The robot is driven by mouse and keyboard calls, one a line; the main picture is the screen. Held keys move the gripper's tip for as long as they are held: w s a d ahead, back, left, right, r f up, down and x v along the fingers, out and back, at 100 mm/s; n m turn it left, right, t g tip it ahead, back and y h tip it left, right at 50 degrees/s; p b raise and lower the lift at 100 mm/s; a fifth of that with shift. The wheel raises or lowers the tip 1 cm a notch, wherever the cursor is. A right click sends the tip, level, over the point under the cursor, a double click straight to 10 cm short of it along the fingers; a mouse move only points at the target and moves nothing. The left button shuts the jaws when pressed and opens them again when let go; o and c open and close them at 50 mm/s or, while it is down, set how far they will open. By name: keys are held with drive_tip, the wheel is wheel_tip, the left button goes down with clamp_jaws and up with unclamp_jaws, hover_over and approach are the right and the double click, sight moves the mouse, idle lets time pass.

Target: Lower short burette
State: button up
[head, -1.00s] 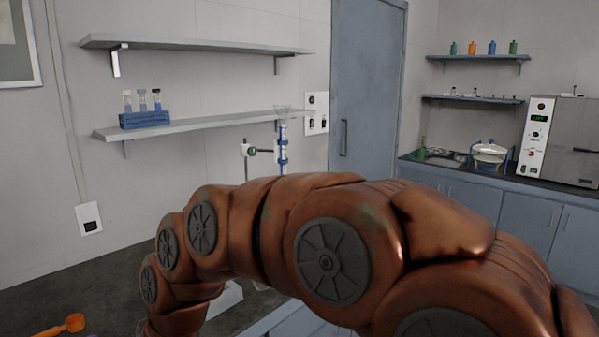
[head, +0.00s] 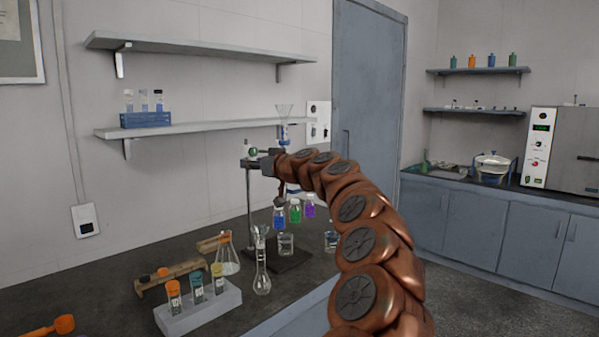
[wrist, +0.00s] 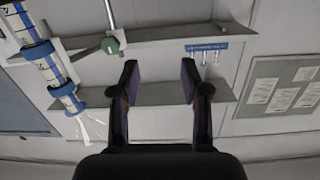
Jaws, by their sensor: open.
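The burette (head: 284,134) stands upright at the stand, with a clear funnel at its top and blue collars. My arm hides part of its length. In the wrist view, which is turned over, the burette (wrist: 48,66) runs slantwise at the left. The stand's rod (head: 249,205) carries a clamp with a green knob (head: 253,152); the knob also shows in the wrist view (wrist: 110,45). My gripper (wrist: 157,82) is open, with nothing between its fingers. The knob and burette lie to the left of its fingers there. In the head view my gripper (head: 268,165) is close to the clamp.
Below are several colored bottles (head: 295,210), beakers (head: 286,244), a flask (head: 227,258), a volumetric flask (head: 261,270) and a white rack (head: 200,312) on the dark bench. A wall shelf (head: 195,128) holds a blue tube rack (head: 145,119).

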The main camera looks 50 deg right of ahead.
drive_tip(key=s+d+f+m+h, duration=0.2)
drive_tip(key=s+d+h, duration=0.2)
drive_tip(key=d, duration=0.9)
drive_tip(key=shift+h, duration=0.4)
drive_tip(key=p+x, duration=0.2)
drive_tip(key=x, duration=0.2)
drive_tip(key=p+x, duration=0.2)
drive_tip(key=x, duration=0.2)
drive_tip(key=shift+w+d+r+p, duration=0.15)
drive_tip(key=shift+w+d+p, duration=0.15)
drive_tip(key=shift+d+p, duration=0.1)
drive_tip(key=shift+a+b, duration=0.1)
drive_tip(key=shift+b, duration=0.3)
drive_tip(key=shift+c, duration=0.3)
